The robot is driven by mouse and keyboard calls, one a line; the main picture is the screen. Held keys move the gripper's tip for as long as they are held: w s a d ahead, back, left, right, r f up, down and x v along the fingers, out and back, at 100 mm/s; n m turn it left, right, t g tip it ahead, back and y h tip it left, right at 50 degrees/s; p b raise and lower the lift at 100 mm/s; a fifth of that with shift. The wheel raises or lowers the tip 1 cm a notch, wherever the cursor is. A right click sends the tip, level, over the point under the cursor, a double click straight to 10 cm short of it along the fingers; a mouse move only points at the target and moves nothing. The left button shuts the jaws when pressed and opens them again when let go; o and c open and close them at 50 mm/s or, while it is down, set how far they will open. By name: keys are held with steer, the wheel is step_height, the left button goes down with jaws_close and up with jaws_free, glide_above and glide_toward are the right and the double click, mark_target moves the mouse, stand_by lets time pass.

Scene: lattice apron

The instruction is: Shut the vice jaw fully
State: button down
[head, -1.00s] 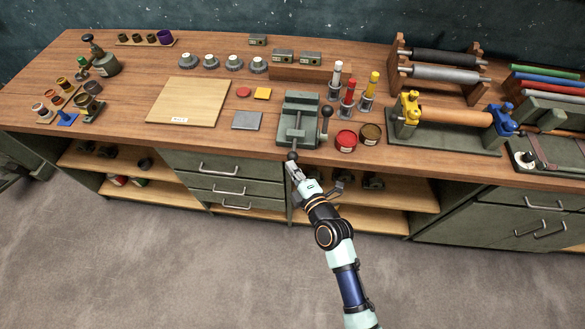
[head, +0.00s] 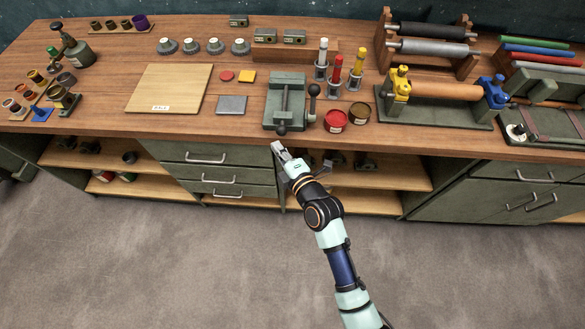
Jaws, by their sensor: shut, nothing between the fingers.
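The green-grey vice (head: 270,105) stands at the front edge of the bench in the head view. A dark round knob (head: 282,129) is at its front, close to the vice body. A dark ball-ended lever (head: 314,91) stands on its right side. The gap between the vice jaws is too small to judge. My gripper (head: 277,147) is shut and empty. It is just in front of the bench edge, below and slightly left of the knob in the picture, with a small visible gap.
A red tin (head: 336,120) and a brown tin (head: 360,112) stand close right of the vice. A grey plate (head: 232,105) and a wooden board (head: 150,90) lie left. Open floor (head: 150,270) lies in front.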

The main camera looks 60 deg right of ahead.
steer(key=b+v, duration=0.1)
steer(key=v, duration=0.9)
steer(key=shift+a, duration=0.4)
